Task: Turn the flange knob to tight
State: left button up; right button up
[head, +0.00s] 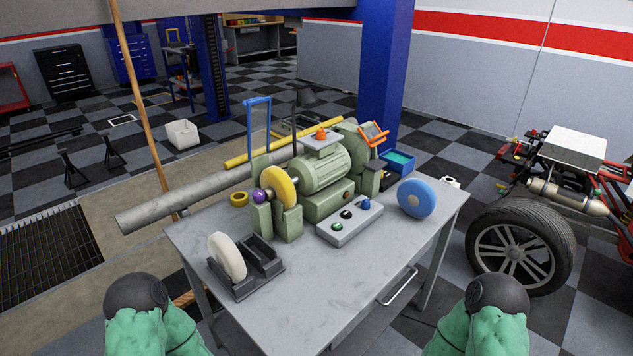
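A green machine (327,168) stands on the grey workbench (330,275). A yellow wheel (279,188) is mounted at its left end between green uprights. A purple round knob (260,196) sits at the wheel's outer face, at the spindle end; it looks like the flange knob, but whether it is tight or loose cannot be told. A blue guard frame (259,126) rises above the wheel. My two green arms show at the bottom left and bottom right, ending in dark rounded parts. No gripper fingers are visible, and nothing of mine touches the knob.
A black rack (246,276) holding a white wheel (227,255) stands front left. A yellow ring (239,199) lies behind it. A control box (349,223) with several knobs is in front of the machine, and a blue wheel (416,198) stands right. The bench's front middle is clear.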

aim_at(258, 196)
jog(key=k+j+u, duration=0.2)
jog(key=i+j+u, duration=0.1)
jog(key=j, duration=0.25)
jog(key=i+j+u, duration=0.1)
jog(key=j, duration=0.3)
jog(key=i+j+u, duration=0.1)
jog(key=j, duration=0.25)
